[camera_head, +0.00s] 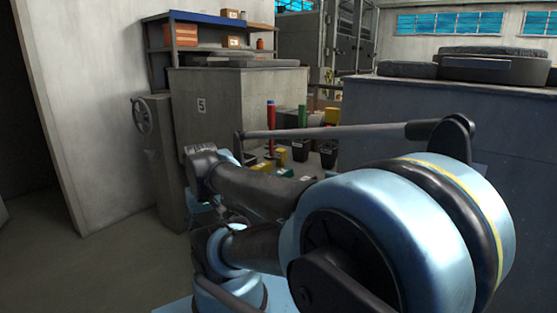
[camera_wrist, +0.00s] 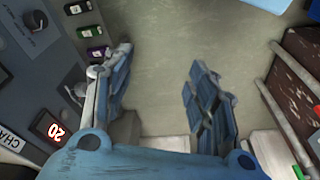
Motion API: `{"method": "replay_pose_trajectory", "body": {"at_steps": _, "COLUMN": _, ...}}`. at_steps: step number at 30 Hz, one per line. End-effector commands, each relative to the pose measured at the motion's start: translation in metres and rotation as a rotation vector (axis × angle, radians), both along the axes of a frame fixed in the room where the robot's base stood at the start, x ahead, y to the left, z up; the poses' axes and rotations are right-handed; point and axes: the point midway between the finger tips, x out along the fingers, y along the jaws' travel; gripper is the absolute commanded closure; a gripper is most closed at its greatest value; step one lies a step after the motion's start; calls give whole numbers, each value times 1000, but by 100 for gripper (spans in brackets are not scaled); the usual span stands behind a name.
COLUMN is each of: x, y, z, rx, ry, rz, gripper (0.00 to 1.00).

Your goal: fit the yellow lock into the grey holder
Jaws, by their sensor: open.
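My gripper (camera_wrist: 160,65) is open in the wrist view, its two blue-grey fingers apart with only bare floor between them. In the head view my own arm covers much of the middle, and I cannot make out the gripper there. Small yellow blocks (camera_head: 263,167) sit low behind my arm in the head view, among other items. I cannot tell which yellow thing is the lock. I cannot pick out the grey holder in either view. No yellow lock shows in the wrist view.
A rusty brown frame (camera_wrist: 295,85) stands right. In the head view, a red cylinder (camera_head: 270,114), a green cylinder (camera_head: 302,116) and dark pots (camera_head: 328,157) stand beyond my arm.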

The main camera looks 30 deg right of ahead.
Motion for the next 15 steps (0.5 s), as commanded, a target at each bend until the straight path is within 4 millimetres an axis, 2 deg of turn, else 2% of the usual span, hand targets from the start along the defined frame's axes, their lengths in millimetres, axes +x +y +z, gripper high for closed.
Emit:
{"method": "replay_pose_trajectory", "body": {"at_steps": 7, "x": 28, "y": 0, "z": 26, "rx": 143, "ry": 23, "rz": -276, "gripper": 42}}
{"method": "replay_pose_trajectory", "body": {"at_steps": 15, "x": 86, "y": -18, "z": 68, "rx": 402, "ry": 63, "rz": -739, "gripper": 42}}
